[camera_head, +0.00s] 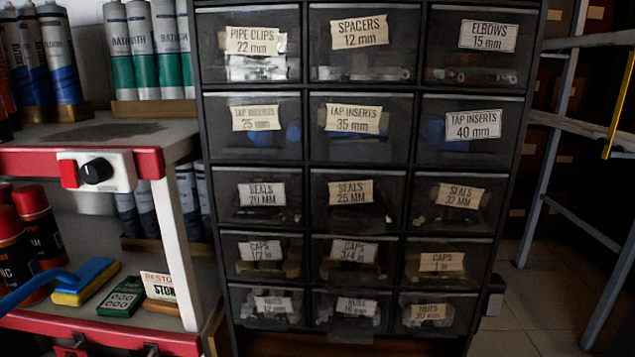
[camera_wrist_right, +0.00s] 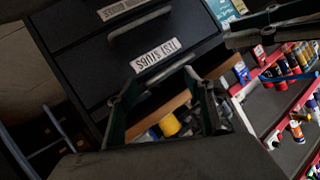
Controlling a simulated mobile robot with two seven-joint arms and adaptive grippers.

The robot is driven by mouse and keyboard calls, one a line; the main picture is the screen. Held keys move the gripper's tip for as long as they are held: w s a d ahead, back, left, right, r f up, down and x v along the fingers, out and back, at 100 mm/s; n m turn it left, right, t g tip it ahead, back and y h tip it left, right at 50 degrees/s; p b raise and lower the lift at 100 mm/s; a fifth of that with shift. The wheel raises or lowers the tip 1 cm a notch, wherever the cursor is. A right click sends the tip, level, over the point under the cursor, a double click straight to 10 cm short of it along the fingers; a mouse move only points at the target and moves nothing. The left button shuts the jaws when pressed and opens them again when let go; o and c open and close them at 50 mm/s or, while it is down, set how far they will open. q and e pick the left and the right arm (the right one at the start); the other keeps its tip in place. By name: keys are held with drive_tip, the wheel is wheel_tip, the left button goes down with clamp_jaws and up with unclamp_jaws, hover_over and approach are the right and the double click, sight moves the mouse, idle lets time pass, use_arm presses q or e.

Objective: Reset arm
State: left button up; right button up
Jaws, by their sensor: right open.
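In the right wrist view my right gripper (camera_wrist_right: 160,76) is open, with its two dark fingers spread and nothing held between them. It is in front of a dark drawer unit with a label reading TEST STUBS (camera_wrist_right: 155,58), which appears upside down. A yellow object (camera_wrist_right: 170,125) and grey pieces show beyond and between the fingers; I cannot tell how far away they are. Neither arm nor gripper shows in the head view. I cannot see my left gripper for certain.
A labelled drawer cabinet (camera_head: 305,88) fills the middle of the head view, its drawers closed. A red-edged shelf (camera_head: 85,158) with tubes stands left; a metal rack (camera_head: 560,125) stands right. Dark jointed bars (camera_wrist_right: 275,32) cross the wrist view's upper right.

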use_arm(q)
wheel_tip(320, 180, up, 4)
drive_tip(key=w+a+r+m+p, duration=0.1)
drive_tip(key=w+a+m+p, duration=0.15)
drive_tip(key=p, duration=0.45)
use_arm(e)
wheel_tip(320, 180, up, 4)
drive_tip(key=w+d+r+n, duration=0.1)
drive_tip(key=w+d+n, duration=0.1)
drive_tip(key=d, duration=0.1)
use_arm(q)
drive_tip(key=s+a+f+m+g+y+p, duration=0.1)
drive_tip(key=s+a+f+g+y+p, duration=0.1)
drive_tip(key=a+p, duration=0.7)
drive_tip(key=shift+s+f+m+y+p, duration=0.15)
drive_tip(key=shift+s+m+y+p, duration=0.35)
drive_tip(key=shift+s+p, duration=0.55)
use_arm(e)
drive_tip(key=s+d+f+n+g+h, duration=0.2)
drive_tip(key=s+d+h, duration=0.1)
drive_tip(key=d, duration=0.5)
drive_tip(key=shift+s+d+f, duration=0.15)
drive_tip(key=shift+s+d, duration=0.05)
drive_tip(key=shift+s, duration=0.15)
